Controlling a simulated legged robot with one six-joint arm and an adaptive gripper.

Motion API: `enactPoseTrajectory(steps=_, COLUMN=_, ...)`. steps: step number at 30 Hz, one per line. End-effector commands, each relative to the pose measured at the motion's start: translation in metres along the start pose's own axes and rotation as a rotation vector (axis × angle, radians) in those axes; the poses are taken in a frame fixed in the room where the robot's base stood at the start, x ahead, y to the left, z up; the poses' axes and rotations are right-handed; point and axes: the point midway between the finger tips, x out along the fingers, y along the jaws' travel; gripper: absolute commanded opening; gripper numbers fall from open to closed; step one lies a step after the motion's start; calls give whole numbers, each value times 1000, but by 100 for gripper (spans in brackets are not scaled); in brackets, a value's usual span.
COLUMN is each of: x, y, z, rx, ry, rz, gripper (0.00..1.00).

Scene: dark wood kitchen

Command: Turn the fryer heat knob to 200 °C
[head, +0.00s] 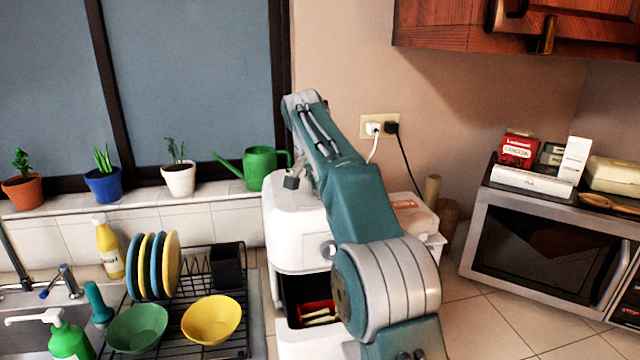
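The white fryer (288,235) stands on the counter in the middle of the head view, partly hidden behind my arm. Its lower front is open and dark inside, with a red item and pale pieces (318,312) in it. A small round white knob-like part (328,249) shows on its front, beside my arm. No dial marks or temperature setting can be read. My arm reaches up over the fryer and bends down behind. My gripper (292,182) shows only as a small dark part near the fryer's top left; its fingers are mostly hidden, so its opening is unclear.
A dish rack (222,347) with plates and bowls stands left of the fryer. A green watering can (260,168) is on the sill behind. A microwave (545,245) stands at right, with clear tiled counter (490,325) before it. Cords run from the wall outlet (379,127).

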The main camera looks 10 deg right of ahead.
Motion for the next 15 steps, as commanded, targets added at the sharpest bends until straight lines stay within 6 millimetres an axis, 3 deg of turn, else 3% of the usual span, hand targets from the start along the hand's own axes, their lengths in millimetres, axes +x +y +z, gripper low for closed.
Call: enactPoseTrajectory(steps=15, x=5, y=-3, z=2, rx=341, ry=-11, rz=147, gripper=1)
